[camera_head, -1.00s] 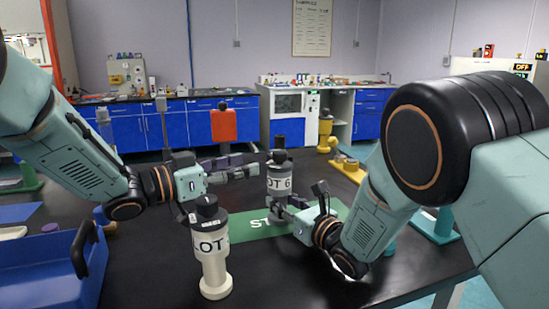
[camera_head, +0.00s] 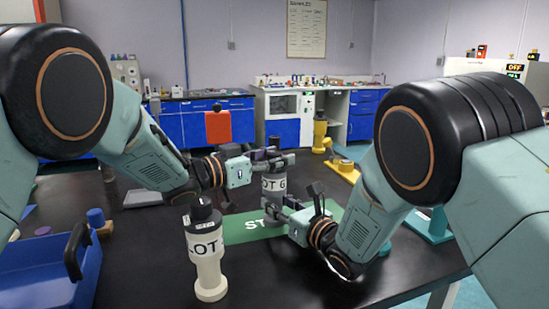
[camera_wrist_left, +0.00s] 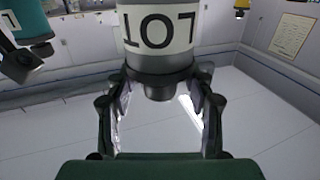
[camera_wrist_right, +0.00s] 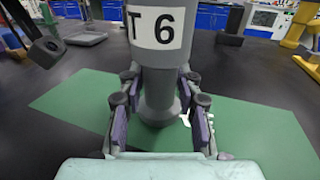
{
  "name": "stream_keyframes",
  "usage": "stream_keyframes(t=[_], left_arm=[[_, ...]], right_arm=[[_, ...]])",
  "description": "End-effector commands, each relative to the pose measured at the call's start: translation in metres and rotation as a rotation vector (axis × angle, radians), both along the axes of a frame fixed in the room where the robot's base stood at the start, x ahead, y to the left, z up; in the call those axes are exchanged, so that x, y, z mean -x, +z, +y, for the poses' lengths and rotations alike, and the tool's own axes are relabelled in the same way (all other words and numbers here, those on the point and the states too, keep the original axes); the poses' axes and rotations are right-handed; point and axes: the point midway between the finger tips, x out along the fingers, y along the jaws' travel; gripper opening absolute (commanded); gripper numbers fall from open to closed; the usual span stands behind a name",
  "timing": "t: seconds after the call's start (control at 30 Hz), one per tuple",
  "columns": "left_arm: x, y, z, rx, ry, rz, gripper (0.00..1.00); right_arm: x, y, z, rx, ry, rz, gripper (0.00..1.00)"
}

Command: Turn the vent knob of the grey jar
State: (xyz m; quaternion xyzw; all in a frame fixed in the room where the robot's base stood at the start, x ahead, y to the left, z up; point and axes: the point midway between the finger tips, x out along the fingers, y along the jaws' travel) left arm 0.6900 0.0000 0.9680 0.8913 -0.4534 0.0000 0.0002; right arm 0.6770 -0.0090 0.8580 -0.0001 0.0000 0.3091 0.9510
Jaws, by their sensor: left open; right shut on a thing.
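The grey jar (camera_head: 273,187), labelled LOT 6, stands upright on a green mat (camera_head: 241,232). My right gripper (camera_head: 272,207) is shut on its narrow lower part; the right wrist view shows the jar (camera_wrist_right: 160,75) between the fingers. My left gripper (camera_head: 277,158) is at the jar's top, open, with its fingers on both sides of the dark vent knob (camera_wrist_left: 160,88). The left wrist view is upside down, and there the fingers look apart from the knob.
A white jar (camera_head: 207,255) with a black cap, labelled LOT, stands in front, left of the mat. A blue tray (camera_head: 50,285) with a dark handle is at the left edge, with a blue cylinder (camera_head: 96,217) behind it. A yellow stand (camera_head: 343,168) is beyond on the right.

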Motion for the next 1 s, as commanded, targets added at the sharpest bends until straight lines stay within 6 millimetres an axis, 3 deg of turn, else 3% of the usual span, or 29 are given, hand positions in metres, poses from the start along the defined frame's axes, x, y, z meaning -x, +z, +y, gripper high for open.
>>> stream_keyframes(t=[0.63,1.0], left_arm=[[0.0004,0.0002,0.0002,-0.001,-0.001,-0.001,0.0],[0.001,0.001,-0.0021,0.001,0.09,-0.002,0.0]], right_arm=[[0.0,-0.0002,-0.0001,0.001,0.0,0.001,0.0],[0.0,-0.0003,0.0,0.0,0.0,0.001,0.0]])
